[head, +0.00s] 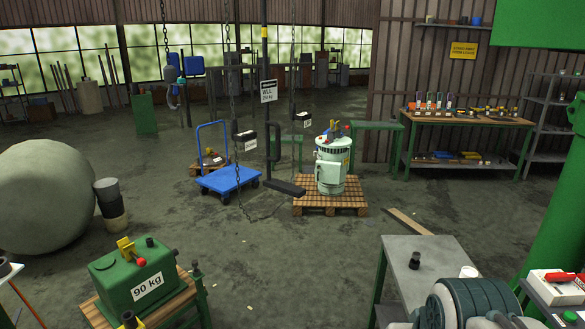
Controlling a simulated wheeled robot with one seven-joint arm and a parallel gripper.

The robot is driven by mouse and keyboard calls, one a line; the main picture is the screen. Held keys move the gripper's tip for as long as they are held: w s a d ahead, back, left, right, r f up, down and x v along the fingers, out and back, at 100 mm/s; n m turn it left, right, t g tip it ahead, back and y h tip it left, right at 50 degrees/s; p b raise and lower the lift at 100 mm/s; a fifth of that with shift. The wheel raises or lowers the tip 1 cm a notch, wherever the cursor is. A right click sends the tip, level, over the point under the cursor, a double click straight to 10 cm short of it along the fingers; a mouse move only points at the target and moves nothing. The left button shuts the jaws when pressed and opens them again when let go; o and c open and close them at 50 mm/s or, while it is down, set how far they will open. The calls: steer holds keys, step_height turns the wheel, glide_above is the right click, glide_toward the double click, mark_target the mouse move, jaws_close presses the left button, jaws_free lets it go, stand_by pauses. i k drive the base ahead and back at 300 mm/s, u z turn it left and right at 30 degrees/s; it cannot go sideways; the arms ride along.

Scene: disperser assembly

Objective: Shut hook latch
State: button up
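I cannot make out a hook latch for certain. A grey and blue unit (172,75) hangs on a chain at the upper left, with a curved part at its lower end that may be a hook. It is too small to tell whether any latch there is open or shut. Near the middle hangs a dark lifting frame (265,120) with a flat foot (285,189) and a load sign (268,91). My gripper is not in view.
A green 90 kg block (132,280) sits on a wooden stand at the lower left. A blue trolley (229,180) and a pale green machine (332,165) on a pallet (331,204) stand mid-floor. A grey table (431,263) is at the lower right. The floor between is mostly clear.

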mark_target(180, 82)
steer(key=u, duration=0.1)
steer(key=i, duration=1.6)
steer(key=u, duration=0.95)
steer(key=i, duration=1.3)
steer(key=u, duration=0.55)
